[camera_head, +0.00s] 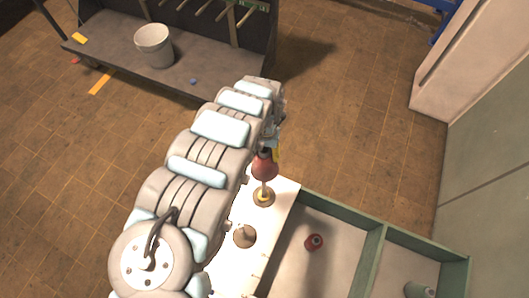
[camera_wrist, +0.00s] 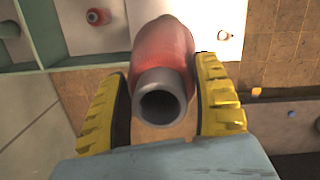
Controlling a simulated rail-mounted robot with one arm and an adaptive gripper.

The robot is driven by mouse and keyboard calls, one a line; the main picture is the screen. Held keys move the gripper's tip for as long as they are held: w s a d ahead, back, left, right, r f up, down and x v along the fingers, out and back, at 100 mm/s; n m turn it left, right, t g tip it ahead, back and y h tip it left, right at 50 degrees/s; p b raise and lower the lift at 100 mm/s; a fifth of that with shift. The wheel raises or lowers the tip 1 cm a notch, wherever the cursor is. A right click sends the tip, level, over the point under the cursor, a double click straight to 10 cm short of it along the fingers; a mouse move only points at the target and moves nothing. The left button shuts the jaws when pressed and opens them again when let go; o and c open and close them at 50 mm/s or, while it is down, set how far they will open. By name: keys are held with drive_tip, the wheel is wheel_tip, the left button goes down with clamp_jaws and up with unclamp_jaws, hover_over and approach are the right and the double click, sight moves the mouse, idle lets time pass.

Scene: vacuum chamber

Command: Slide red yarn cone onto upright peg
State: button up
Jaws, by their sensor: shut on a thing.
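My gripper (camera_head: 270,148) is shut on a red yarn cone (camera_head: 264,168). In the wrist view its two yellow-padded fingers (camera_wrist: 163,85) press the cone (camera_wrist: 163,50) from both sides, with the open end of its grey tube towards the camera. In the head view the cone hangs over the upright peg (camera_head: 264,188), in line with it; I cannot tell whether the peg's tip is inside. The peg rises from a round brown base with yellow on it, on a white board (camera_head: 282,190).
A second round-based peg (camera_head: 244,236) stands nearer on the board. To the right is a green-walled tray (camera_head: 372,262) with another red cone (camera_head: 313,242) and a grey-green item (camera_head: 420,290). A dark bench (camera_head: 110,45) with a white bucket (camera_head: 154,46) stands at the back.

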drive_tip(key=shift+w+a, duration=0.1)
drive_tip(key=shift+a, duration=0.05)
drive_tip(key=shift+f+b, duration=1.85)
drive_tip(key=shift+f, duration=1.05)
idle(0.4)
drive_tip(key=shift+f, duration=0.15)
drive_tip(key=shift+f+b, duration=1.65)
drive_tip(key=shift+f, duration=0.9)
idle(1.2)
